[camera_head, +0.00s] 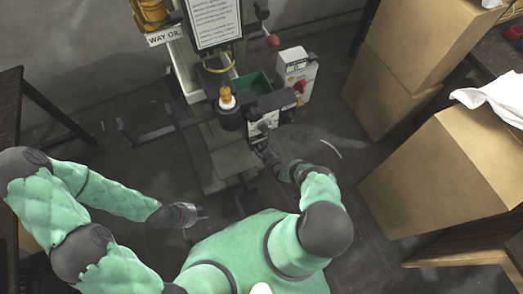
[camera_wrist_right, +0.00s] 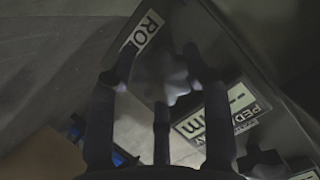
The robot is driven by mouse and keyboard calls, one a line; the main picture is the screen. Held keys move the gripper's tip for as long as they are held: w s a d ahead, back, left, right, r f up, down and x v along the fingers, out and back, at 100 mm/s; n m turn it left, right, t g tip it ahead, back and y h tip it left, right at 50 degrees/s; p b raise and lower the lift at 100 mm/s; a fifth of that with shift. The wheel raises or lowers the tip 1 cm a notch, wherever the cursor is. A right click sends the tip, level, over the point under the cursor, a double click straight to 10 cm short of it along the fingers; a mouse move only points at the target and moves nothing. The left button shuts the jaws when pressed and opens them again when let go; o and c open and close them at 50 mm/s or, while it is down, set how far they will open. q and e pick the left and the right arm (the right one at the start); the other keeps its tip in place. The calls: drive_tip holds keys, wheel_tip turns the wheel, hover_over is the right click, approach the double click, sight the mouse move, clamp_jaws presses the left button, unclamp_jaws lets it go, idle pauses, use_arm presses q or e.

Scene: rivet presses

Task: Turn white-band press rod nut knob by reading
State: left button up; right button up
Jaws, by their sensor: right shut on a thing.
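The press (camera_head: 232,150) stands in the middle of the head view. A pale star-shaped knob (camera_wrist_right: 175,75) is by its dark panel in the right wrist view, near a white label starting "RO" (camera_wrist_right: 142,34). My right gripper (camera_head: 264,150) is at the press front; the right wrist view shows its fingers (camera_wrist_right: 168,88) around the knob, shut on it. A display plate (camera_wrist_right: 215,115) with "mm" and "PED" lettering sits beside the knob; its reading is too dim to read. My left gripper (camera_head: 203,213) is open and empty, low and left of the press.
A second, dark knob (camera_wrist_right: 262,160) is at the lower right of the wrist view. A white box (camera_head: 296,75) and a red ball handle (camera_head: 272,41) are by the press. Cardboard boxes (camera_head: 450,165) stand at right, a dark table (camera_head: 12,105) at left.

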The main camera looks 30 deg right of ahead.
drive_tip(key=shift+s+a+f+m, duration=0.4)
drive_tip(key=shift+s+a, duration=0.05)
drive_tip(key=shift+a, duration=0.05)
drive_tip(key=shift+y, duration=0.3)
drive_tip(key=o, duration=1)
drive_tip(key=shift+o, duration=0.3)
drive_tip(key=shift+w+d+r, duration=0.25)
drive_tip(key=shift+d+r, duration=0.05)
drive_tip(key=shift+v, duration=0.95)
drive_tip(key=a+v, duration=0.1)
drive_tip(key=v, duration=0.9)
drive_tip(key=shift+d, duration=0.4)
